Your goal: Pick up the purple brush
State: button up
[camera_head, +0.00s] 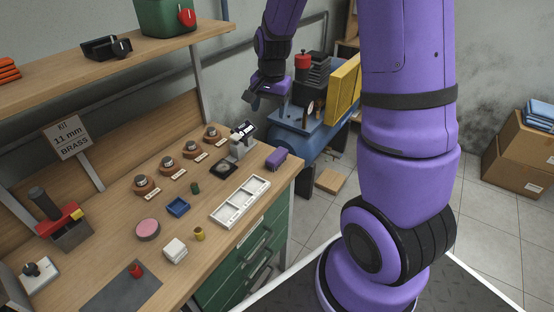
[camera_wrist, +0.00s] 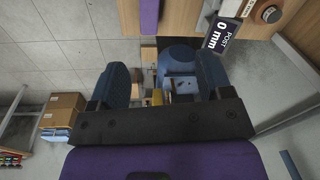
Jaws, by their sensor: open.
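The purple brush (camera_head: 277,157) lies on the right end of the wooden workbench, near its edge, in the head view. In the wrist view a purple piece (camera_wrist: 149,17) at the top edge, partly cut off, seems to be the brush. My gripper (camera_head: 258,100) is above and beyond the brush, past the bench's far right corner, well apart from it. In the wrist view my gripper (camera_wrist: 162,80) has its two dark fingers spread, with nothing held between them.
A white divided tray (camera_head: 240,202) and a grey measuring stand (camera_head: 238,148) are close to the brush on the workbench (camera_head: 120,208). A blue machine (camera_head: 305,140) with a yellow panel (camera_head: 344,90) stands beyond the bench. A shelf (camera_head: 110,70) runs above the bench's left side.

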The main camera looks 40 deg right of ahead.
aim_at(277, 154)
jog(key=d+f+m, duration=0.1)
jog(key=f, duration=0.2)
jog(key=w+d+f+m, duration=0.1)
jog(key=f, duration=0.3)
jog(key=w+d+f+g, duration=0.1)
jog(key=f, duration=0.2)
jog(key=shift+w+d+f+m, duration=0.1)
jog(key=shift+d+f+m, duration=0.2)
jog(key=shift+f+m, duration=0.1)
notch_tip(277, 154, down, 5)
jog(key=shift+f, duration=0.15)
jog(key=shift+s+f, duration=0.25)
jog(key=shift+f, duration=1.25)
jog(key=shift+s+f, duration=0.2)
jog(key=shift+f, duration=1.25)
jog(key=c, duration=1)
